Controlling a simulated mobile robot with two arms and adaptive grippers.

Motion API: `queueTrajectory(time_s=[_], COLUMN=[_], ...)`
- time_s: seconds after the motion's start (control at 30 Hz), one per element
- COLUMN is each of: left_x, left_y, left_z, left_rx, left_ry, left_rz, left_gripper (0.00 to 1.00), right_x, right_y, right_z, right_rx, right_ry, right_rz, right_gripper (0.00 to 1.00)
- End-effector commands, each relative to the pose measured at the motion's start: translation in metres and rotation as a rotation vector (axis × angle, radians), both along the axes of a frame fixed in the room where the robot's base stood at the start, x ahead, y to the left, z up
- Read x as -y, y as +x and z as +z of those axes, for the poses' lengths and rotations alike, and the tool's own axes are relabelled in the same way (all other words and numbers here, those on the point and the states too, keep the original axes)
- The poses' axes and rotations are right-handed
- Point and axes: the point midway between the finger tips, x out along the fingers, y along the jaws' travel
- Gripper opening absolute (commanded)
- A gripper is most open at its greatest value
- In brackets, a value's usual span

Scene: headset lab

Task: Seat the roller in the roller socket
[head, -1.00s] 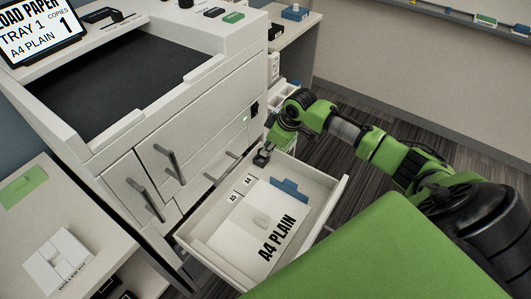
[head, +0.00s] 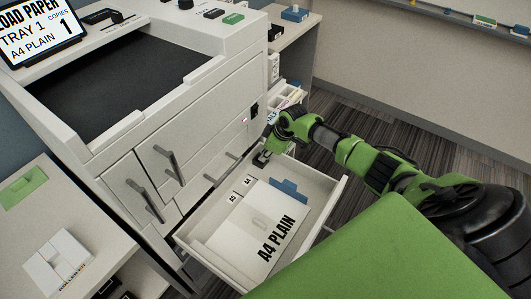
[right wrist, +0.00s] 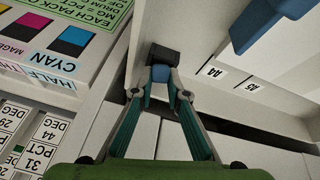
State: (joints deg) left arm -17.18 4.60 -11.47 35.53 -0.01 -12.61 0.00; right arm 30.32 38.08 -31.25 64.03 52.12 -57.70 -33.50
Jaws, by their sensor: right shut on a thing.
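My right gripper (right wrist: 160,88) is shut on a small blue piece (right wrist: 160,74), which looks to be the roller. A dark block (right wrist: 163,54) sits right at the fingertips, against the blue piece. It may be the roller socket; I cannot tell whether the blue piece is inside it or only touching. In the head view my right gripper (head: 267,151) points down at the back corner of the open paper drawer (head: 334,196), and the dark block (head: 261,160) shows there below it. My left gripper is not in view.
The drawer holds a paper stack (head: 262,222) marked A4 PLAIN and a blue paper guide (head: 289,190). The white copier (head: 215,110) stands behind it. A side table at left bears a white roller kit box (head: 58,262) and a green pad (head: 24,188).

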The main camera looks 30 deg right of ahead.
Motion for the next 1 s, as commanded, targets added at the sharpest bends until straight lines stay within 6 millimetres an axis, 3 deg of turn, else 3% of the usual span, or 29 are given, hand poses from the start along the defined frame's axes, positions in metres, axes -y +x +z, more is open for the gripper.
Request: queueTrajectory(time_s=[0.03,0.07,0.1,0.13,0.53,1.0], left_x=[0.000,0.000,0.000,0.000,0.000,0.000], left_y=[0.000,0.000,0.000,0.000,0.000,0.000], left_z=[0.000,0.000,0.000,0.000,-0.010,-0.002], left_rx=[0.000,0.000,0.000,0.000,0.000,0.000], left_ry=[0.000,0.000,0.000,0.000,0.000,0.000], left_rz=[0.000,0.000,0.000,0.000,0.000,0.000], left_gripper=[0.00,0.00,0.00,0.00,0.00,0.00], right_x=[0.000,0.000,0.000,0.000,0.001,0.012], right_y=[0.000,0.000,0.000,0.000,0.000,-0.030], right_z=[0.000,-0.001,-0.001,-0.001,-0.008,0.077], right_rx=[-0.001,-0.001,-0.001,-0.001,0.000,0.001], right_ry=[-0.001,0.000,0.000,0.000,-0.001,-0.003], right_rz=[0.000,0.000,0.000,0.000,-0.001,0.002], right_gripper=[0.00,0.22,0.33,0.35,0.35,0.35])
